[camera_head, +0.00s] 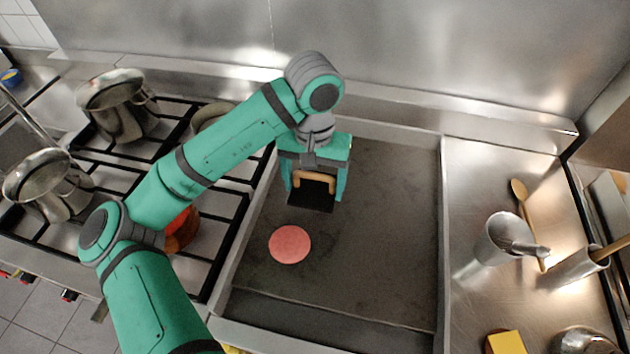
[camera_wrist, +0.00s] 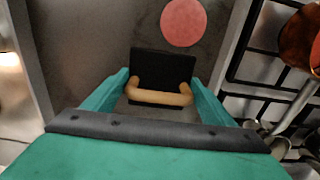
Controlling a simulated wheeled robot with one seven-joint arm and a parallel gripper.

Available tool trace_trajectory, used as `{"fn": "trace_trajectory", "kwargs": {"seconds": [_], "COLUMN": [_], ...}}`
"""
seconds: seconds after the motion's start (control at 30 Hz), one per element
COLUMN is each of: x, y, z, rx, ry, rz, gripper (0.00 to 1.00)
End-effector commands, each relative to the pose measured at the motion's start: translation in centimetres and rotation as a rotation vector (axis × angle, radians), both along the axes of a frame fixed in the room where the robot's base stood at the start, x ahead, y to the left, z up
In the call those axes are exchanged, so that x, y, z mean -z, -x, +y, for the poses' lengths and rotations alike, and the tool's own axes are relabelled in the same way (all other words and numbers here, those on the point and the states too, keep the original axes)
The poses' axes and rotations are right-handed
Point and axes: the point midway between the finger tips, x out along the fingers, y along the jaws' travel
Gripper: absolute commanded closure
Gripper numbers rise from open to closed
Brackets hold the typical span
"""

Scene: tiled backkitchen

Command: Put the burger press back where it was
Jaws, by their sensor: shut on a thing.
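The burger press has a dark square plate and a tan arched handle (camera_head: 315,180). It is at the upper left part of the griddle (camera_head: 385,240). My gripper (camera_head: 317,184) is around the handle and shut on it. In the wrist view, the handle (camera_wrist: 160,96) lies between my two green fingers, and the black plate (camera_wrist: 163,66) shows beyond it. I cannot tell whether the plate touches the griddle or hangs just above it. A round pink patty (camera_head: 290,244) lies on the griddle just in front of the press, apart from it.
A gas stove with several pots (camera_head: 118,105) is on the left. An orange-brown pot (camera_head: 182,232) sits partly behind my arm. On the right counter (camera_head: 470,190) are a metal container (camera_head: 503,238), a wooden spoon (camera_head: 520,190) and a yellow block (camera_head: 507,342). The griddle's right half is clear.

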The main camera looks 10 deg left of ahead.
Motion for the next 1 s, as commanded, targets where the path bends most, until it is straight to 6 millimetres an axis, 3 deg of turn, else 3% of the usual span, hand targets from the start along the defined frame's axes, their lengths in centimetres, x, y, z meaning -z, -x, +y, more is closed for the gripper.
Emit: {"fn": "trace_trajectory", "kwargs": {"seconds": [0.17,0.4,0.73,1.0], "x": [1.5,4.9,6.8,9.8], "y": [-3.3,-5.9,-7.5,-7.8], "z": [0.6,1.4,1.6,1.8], "rx": [-0.002,-0.002,0.0,0.0], "ry": [0.001,-0.001,-0.001,-0.002], "rz": [0.001,0.0,-0.001,-0.001], "gripper": [0.62,0.62,0.62,0.62]}}
